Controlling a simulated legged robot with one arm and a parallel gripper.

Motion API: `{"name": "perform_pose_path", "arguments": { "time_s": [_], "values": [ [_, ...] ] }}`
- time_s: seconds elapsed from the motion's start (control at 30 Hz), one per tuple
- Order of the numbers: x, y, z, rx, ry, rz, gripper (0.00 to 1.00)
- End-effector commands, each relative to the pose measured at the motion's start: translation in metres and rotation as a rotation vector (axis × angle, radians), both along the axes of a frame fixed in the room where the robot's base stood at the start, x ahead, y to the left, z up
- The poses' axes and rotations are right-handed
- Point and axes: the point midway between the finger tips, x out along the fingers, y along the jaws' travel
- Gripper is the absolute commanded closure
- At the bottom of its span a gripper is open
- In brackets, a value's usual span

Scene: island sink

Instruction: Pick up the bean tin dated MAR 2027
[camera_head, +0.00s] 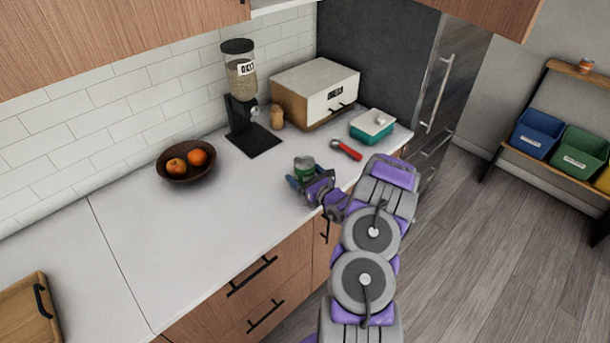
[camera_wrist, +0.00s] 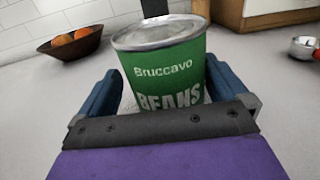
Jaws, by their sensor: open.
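A green bean tin (camera_wrist: 165,75) labelled "Bruccavo BEANS" stands upright on the white counter, and it also shows in the head view (camera_head: 304,166). Its silver lid faces up. No date can be read on the side that shows, and the lower part of the label is hidden by my gripper. My gripper (camera_wrist: 160,92) is open, with its two blue fingers on either side of the tin. A small gap shows at the left finger; whether the right finger touches the tin I cannot tell. My gripper also shows low over the counter in the head view (camera_head: 306,183).
A red-handled thing (camera_head: 346,150) and a teal container (camera_head: 372,126) lie to the right. A fruit bowl (camera_head: 186,174), an oats dispenser (camera_head: 241,90) and a bread box (camera_head: 314,94) stand along the back.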

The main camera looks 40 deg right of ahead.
Motion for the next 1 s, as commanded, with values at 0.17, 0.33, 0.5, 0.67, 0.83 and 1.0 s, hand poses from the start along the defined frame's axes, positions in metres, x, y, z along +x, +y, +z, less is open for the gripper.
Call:
{"name": "perform_pose_path", "arguments": {
  "time_s": [0.17, 0.33, 0.5, 0.67, 0.83, 1.0],
  "values": [
    [0.0, -0.0051, -0.0015, 0.005, 0.0, 0.0, 0.01],
    [0.0, -0.0091, -0.0033, 0.009, 0.001, 0.0, 0.17],
    [-0.0001, -0.008, -0.0033, 0.008, 0.001, 0.0, 0.33],
    [0.0, -0.0049, -0.003, 0.006, 0.003, 0.0, 0.49],
    [0.0001, -0.0031, -0.0029, 0.005, 0.004, 0.001, 0.65],
    [0.0, -0.006, -0.0031, 0.007, 0.002, 0.001, 0.7]
  ]
}}
